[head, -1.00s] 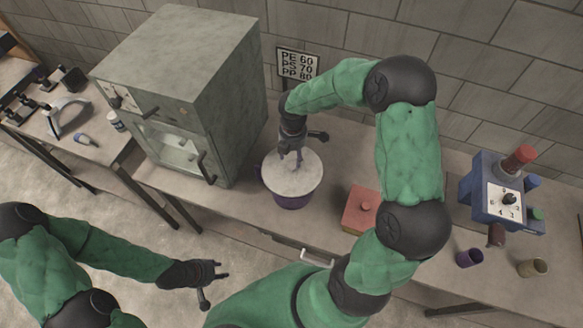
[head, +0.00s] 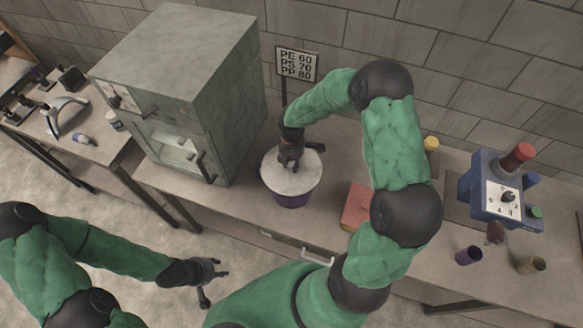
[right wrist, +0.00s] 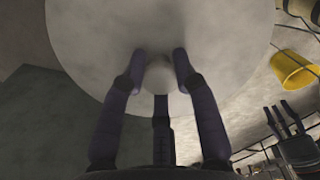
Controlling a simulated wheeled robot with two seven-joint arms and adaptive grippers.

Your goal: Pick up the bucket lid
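The bucket lid (head: 272,178) is a pale grey disc lying on top of the purple bucket (head: 292,200) on the bench. In the right wrist view, the lid (right wrist: 90,45) fills the upper middle, with a small round knob (right wrist: 158,76) at its centre. My right gripper (head: 289,166) is over the lid's middle. In the right wrist view its fingers (right wrist: 160,68) stand around the knob; whether they press on it cannot be told. My left gripper (head: 216,281) is open and empty, low at the left and away from the bench.
A grey oven-like cabinet (head: 185,80) stands close to the left of the bucket. A sign (head: 297,65) stands behind. A red box (head: 357,207), a yellow container (head: 431,144), a blue dial device (head: 497,190) and two small cups, purple (head: 467,256) and tan (head: 531,265), are to the right.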

